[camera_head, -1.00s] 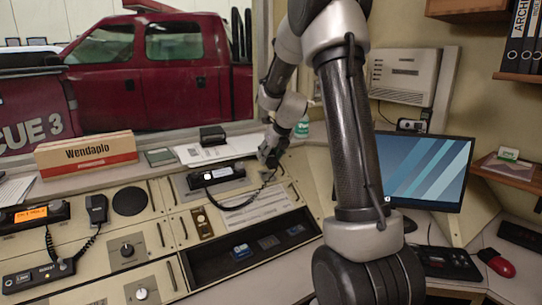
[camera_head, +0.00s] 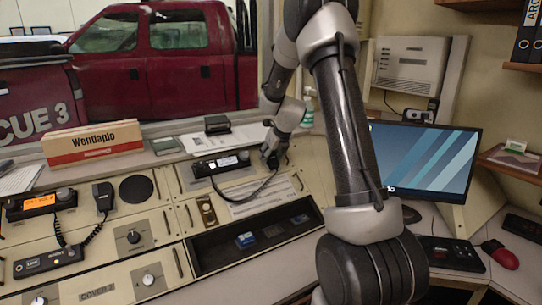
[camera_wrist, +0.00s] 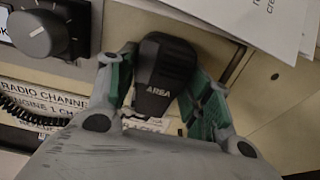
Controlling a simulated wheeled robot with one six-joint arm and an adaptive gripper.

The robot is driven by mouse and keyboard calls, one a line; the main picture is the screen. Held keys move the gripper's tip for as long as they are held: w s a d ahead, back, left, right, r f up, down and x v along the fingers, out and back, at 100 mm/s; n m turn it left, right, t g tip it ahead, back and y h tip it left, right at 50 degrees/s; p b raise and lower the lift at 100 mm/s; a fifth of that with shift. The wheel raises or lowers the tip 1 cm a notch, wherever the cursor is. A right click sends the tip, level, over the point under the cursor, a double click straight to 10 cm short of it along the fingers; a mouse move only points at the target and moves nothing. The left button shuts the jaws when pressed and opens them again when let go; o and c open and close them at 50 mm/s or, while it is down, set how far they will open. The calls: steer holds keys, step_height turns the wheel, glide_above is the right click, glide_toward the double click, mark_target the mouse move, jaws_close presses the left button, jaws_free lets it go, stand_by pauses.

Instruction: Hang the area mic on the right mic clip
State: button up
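The area mic (camera_wrist: 163,75) is black with "AREA" on its face. In the wrist view it sits between the green-padded fingers of my gripper (camera_wrist: 164,90), which is shut on it. In the head view my gripper (camera_head: 272,156) is just right of the right radio (camera_head: 221,163), close to the console panel. The mic's dark cord (camera_head: 238,200) loops from that radio up to the gripper. The right mic clip is not visible; my gripper and the mic cover that spot. I cannot tell whether the mic touches the clip.
Another mic (camera_head: 103,196) hangs by the left radio (camera_head: 42,204) with the orange display. Papers (camera_head: 228,138) lie behind the right radio. A label sheet (camera_head: 262,195) lies on the panel below the gripper. A monitor (camera_head: 425,160) stands to the right.

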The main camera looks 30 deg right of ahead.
steer(key=o, duration=0.4)
steer(key=v, duration=1.2)
